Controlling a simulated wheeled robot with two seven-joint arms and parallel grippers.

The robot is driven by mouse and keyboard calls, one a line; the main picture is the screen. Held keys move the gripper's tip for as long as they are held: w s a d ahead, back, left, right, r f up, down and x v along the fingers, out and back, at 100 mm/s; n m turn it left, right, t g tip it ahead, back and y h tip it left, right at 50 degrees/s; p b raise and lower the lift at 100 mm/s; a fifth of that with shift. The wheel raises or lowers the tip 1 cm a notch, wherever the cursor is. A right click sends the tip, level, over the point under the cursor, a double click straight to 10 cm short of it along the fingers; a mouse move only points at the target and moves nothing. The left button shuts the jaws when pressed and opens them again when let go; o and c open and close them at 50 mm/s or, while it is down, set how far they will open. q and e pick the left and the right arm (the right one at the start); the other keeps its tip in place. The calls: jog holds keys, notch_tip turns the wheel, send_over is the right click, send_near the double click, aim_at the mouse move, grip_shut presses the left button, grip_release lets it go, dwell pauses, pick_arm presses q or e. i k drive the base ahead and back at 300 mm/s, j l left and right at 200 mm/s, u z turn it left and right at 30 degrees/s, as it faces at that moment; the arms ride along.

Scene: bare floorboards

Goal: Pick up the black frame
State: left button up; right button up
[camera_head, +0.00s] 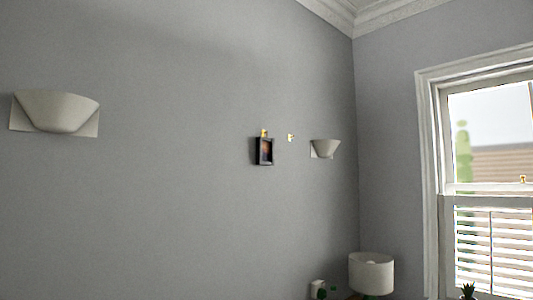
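The black frame (264,151) hangs on the grey wall, a little right of the middle of the head view. It is small and upright, with a dark picture in it. A small yellow hook or mount (264,133) shows at its top edge. Neither of my grippers is in view.
A white lampshade (371,273) stands low in the corner, left of a window (490,190). The floor is not visible.

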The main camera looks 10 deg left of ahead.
aim_at(265, 145)
jog(key=i+l+u, duration=0.25)
jog(key=i+l, duration=1.05)
